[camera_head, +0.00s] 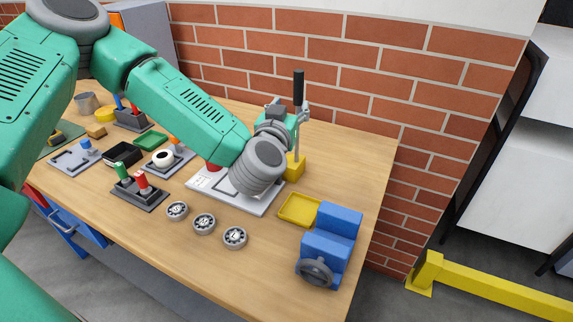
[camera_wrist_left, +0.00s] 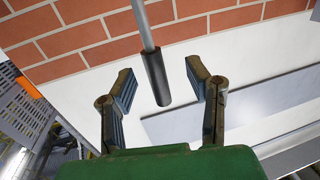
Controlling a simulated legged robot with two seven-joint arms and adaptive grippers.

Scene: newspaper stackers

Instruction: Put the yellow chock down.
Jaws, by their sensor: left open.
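A yellow block (camera_head: 295,167), which may be the chock, stands at the back of the grey-white plate (camera_head: 262,204), below an upright lever. My wrist partly hides that area. The lever rod (camera_head: 298,132) has a black grip (camera_head: 298,88) at its top. My left gripper (camera_head: 288,111) is beside this lever, small and partly hidden by my wrist in the head view. In the left wrist view my left gripper (camera_wrist_left: 163,88) is open. The black grip (camera_wrist_left: 155,76) shows between its two fingers, apart from both. No yellow thing shows there. My right gripper is out of view.
A shallow yellow tray (camera_head: 299,209) lies beside a blue device (camera_head: 330,240) with a dark handwheel. Several round bearings (camera_head: 204,223) lie along the front. Fixtures and small trays crowd the left. A brick wall (camera_head: 340,70) closes the back.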

